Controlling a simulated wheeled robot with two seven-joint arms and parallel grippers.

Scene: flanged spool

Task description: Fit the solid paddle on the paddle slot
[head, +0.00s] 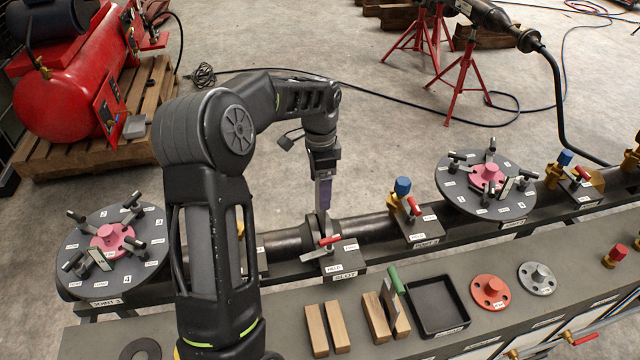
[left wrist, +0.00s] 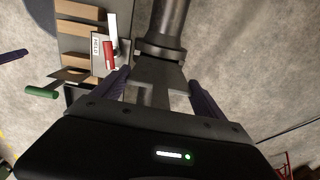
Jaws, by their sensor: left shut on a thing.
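The piece stands upright at the pipe joint, just behind a red handle (head: 331,240). In the left wrist view the grey paddle (left wrist: 158,74) lies between the two fingers of my gripper (left wrist: 160,88), against the end of the dark flanged pipe (left wrist: 168,28). How deep the paddle sits in the slot cannot be told. My right gripper is not in view.
On the front bench are wooden blocks (head: 316,331), a green-handled tool (head: 397,282), a black tray (head: 465,317), a red flange disc (head: 491,303) and a grey one (head: 538,287). Round numbered stations stand left (head: 140,213) and right (head: 458,205).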

